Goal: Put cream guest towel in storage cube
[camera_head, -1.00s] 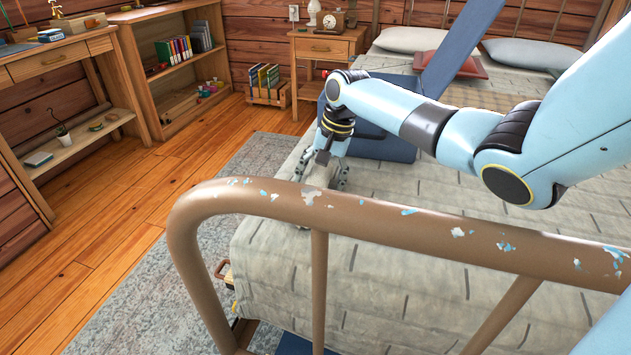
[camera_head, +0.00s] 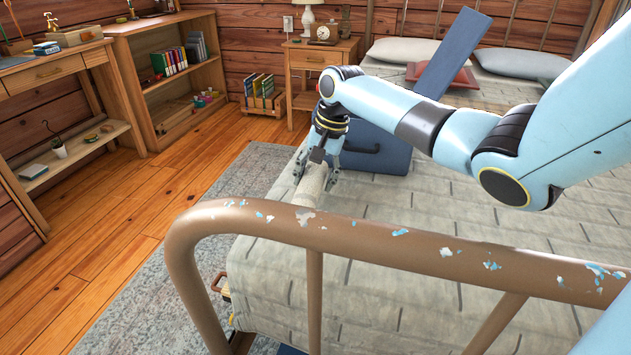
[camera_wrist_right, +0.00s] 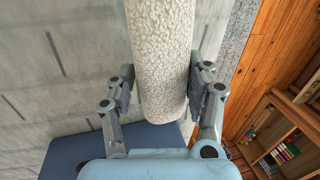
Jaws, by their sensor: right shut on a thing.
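A cream rolled towel (camera_head: 312,186) is held upright-to-tilted above the left edge of the bed, just behind the footboard rail. My right gripper (camera_head: 320,172) is shut around its sides. In the right wrist view the pale, nubbly roll (camera_wrist_right: 160,60) lies between the two fingers of the right gripper (camera_wrist_right: 160,88). A blue case (camera_head: 375,152) with its lid raised stands on the bed just behind the gripper; my arm hides part of it. I cannot tell for sure which thing is the storage cube. My left gripper is not in view.
The brown metal footboard (camera_head: 380,241) crosses the front of the bed (camera_head: 440,205). A bookcase (camera_head: 135,85), a desk (camera_head: 60,70) and a nightstand (camera_head: 310,58) line the walls. The wooden floor at left is largely clear, with a grey rug (camera_head: 215,175) beside the bed.

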